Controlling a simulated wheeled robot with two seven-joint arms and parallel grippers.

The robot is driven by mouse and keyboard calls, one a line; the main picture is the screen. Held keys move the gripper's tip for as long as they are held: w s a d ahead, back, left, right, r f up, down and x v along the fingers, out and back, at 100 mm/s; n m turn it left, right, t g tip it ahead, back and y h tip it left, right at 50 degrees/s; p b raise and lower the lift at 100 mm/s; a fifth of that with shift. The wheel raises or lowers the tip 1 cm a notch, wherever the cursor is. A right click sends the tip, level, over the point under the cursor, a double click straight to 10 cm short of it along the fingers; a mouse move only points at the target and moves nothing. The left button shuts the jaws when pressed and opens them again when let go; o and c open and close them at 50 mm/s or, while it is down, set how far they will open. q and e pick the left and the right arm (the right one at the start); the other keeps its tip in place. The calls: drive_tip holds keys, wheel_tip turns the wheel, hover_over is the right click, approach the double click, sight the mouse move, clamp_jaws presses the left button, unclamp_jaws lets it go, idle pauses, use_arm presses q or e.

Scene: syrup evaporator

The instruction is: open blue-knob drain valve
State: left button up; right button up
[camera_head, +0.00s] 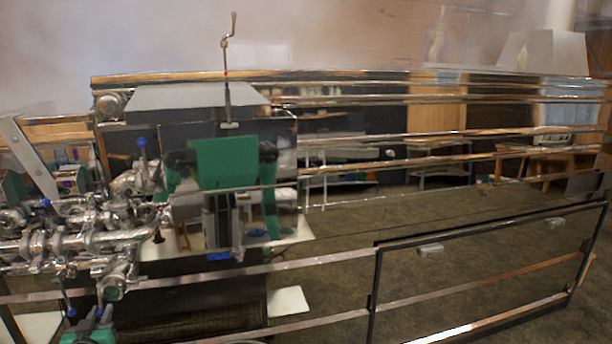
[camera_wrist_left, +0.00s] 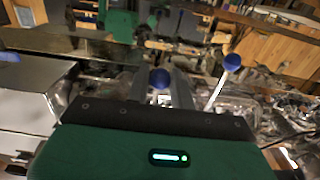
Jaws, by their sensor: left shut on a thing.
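My left gripper (camera_head: 98,318) is at the bottom left of the head view, green with grey fingers, beside the steel pipework. In the left wrist view its fingers (camera_wrist_left: 178,92) are shut on a blue-knob valve handle (camera_wrist_left: 160,78). The round blue knob shows at the fingertips; the fingers hide most of its stem. A second blue knob (camera_wrist_left: 232,62) on a pale stem stands to the right, apart from the fingers. In the head view, blue knobs also show on the pipework, one upper (camera_head: 142,143) and one at left (camera_head: 45,203). My right gripper cannot be made out.
Shiny steel pipes and valves (camera_head: 70,240) crowd the left side near the gripper. A crank handle (camera_head: 227,45) rises at the back. Wooden furniture (camera_head: 435,115) shows beyond or in reflection.

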use_arm(q)
drive_tip(key=shift+s+d+r, duration=0.1)
drive_tip(key=shift+s+r, duration=0.3)
drive_tip(key=shift+r, duration=0.1)
drive_tip(key=shift+p, duration=0.3)
drive_tip(key=shift+s+d+r+p, duration=0.2)
drive_tip(key=shift+s+r+p, duration=0.35)
drive_tip(key=shift+p, duration=0.2)
drive_tip(key=shift+s+r, duration=0.15)
drive_tip(key=shift+s, duration=0.05)
